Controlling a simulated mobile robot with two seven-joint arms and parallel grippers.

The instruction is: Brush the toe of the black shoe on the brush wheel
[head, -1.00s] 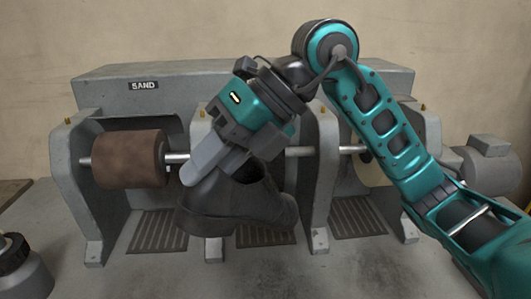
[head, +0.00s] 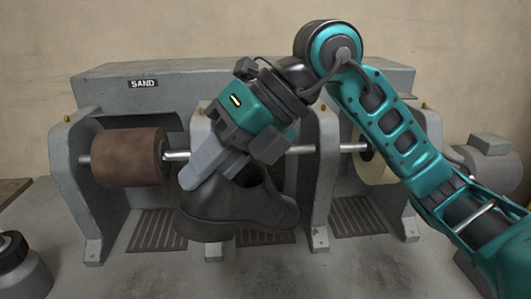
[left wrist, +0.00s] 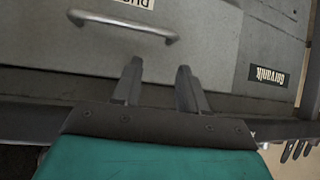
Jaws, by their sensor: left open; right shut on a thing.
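The black shoe (head: 232,213) hangs in front of the middle of the machine in the head view, its toe pointing left and down. My right gripper (head: 203,172) is shut on the shoe at its upper opening. The middle wheel, behind my right gripper and the shoe, is hidden, so I cannot tell whether the shoe touches it. A brown sanding drum (head: 130,157) is at the left under a SAND label, and a pale wheel (head: 373,168) shows at the right behind my arm. My left gripper (left wrist: 160,75) is open and empty in the left wrist view.
The grey machine (head: 250,75) has upright walls between its bays and a shaft (head: 299,150) across them. Slotted grates (head: 157,230) lie below. A dark-capped container (head: 18,268) stands at the front left. The left wrist view shows a grey panel with a metal handle (left wrist: 122,24).

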